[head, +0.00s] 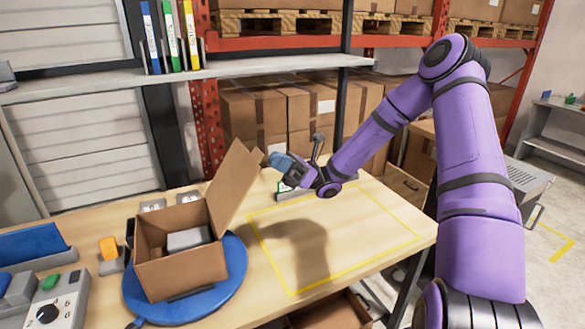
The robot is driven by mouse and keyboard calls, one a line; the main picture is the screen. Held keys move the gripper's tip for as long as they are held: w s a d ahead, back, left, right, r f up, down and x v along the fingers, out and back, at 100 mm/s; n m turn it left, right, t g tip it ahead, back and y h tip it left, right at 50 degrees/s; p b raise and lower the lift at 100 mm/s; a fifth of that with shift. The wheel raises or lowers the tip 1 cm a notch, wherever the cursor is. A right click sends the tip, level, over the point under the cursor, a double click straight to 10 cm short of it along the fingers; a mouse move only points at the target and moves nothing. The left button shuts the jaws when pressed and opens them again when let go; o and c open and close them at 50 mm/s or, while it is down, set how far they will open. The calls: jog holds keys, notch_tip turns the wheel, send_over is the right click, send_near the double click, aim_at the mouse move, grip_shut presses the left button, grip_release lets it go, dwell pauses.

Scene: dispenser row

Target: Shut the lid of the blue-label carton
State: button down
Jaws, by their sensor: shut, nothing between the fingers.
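An open brown carton (181,264) stands on a round blue turntable (236,270) at the left of the table. A grey block (188,238) lies inside it. Its lid (232,183) stands up from the right side, tilted outward to the right. No blue label can be made out on the carton's visible faces. My gripper (271,159) is shut and empty, at the outer right side of the lid near its upper edge. The fingertips look very close to the lid; I cannot tell whether they touch it.
A yellow-outlined area (333,282) on the table right of the carton is clear. An orange block (109,247) and a grey control box (57,312) stand to the left. A shelf (235,67) with upright binders (171,37) crosses behind. Stacked cartons (262,117) fill the rack behind.

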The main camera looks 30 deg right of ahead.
jog(key=shift+x, duration=1.4)
